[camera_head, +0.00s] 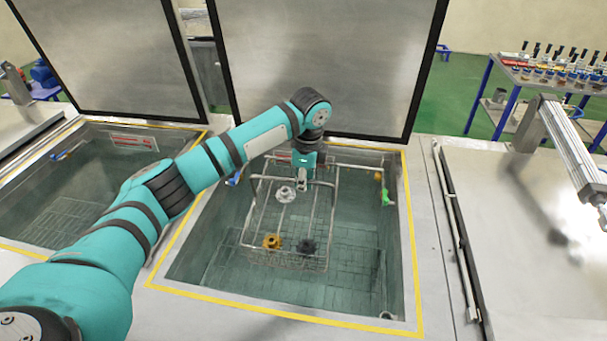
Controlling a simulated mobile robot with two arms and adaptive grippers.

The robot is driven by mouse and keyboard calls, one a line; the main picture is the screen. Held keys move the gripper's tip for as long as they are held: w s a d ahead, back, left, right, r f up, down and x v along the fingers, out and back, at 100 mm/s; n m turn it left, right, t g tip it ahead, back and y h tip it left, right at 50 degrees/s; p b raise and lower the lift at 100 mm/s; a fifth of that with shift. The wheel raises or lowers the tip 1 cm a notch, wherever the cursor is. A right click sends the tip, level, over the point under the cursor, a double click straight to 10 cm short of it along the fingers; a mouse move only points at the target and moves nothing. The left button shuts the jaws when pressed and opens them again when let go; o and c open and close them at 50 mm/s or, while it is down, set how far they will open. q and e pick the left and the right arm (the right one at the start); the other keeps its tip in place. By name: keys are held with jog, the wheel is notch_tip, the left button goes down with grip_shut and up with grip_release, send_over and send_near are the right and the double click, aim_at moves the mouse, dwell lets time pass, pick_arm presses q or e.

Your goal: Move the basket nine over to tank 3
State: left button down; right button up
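The wire basket (246,212) is in the middle tank (350,302), upright, with a white part (286,194), a yellow part (272,241) and a black part (307,246) inside it. My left gripper (303,186) points down at the basket's top bar, and its fingers look closed on that bar. The fingertips are small, and the gripper partly hides the bar. My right gripper is not in view. I cannot read any basket or tank number.
The middle lid (325,60) and the left lid (110,55) stand open. The left tank (60,200) is open and shows a grid inside. The right lid (545,225) is down, with a cylinder (572,145) above it. A blue-framed table (497,62) with small bottles stands behind right.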

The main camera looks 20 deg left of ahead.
pick_arm(q)
send_over(303, 232)
jog(key=shift+f, duration=4.3)
notch_tip(303, 232, down, 3)
jog(key=b, duration=0.2)
jog(key=shift+b, duration=0.3)
jog(key=shift+d+f+b, duration=0.1)
jog(key=shift+f+b, duration=1.05)
jog(key=shift+f, duration=1.55)
jog(key=shift+f+b, duration=1.5)
jog(key=shift+f, duration=1.35)
jog(key=shift+s+f+b, duration=0.1)
jog(key=shift+f+b, duration=0.65)
jog(key=shift+f, duration=0.5)
jog(key=c, duration=2)
grip_release()
jog(key=o, duration=0.4)
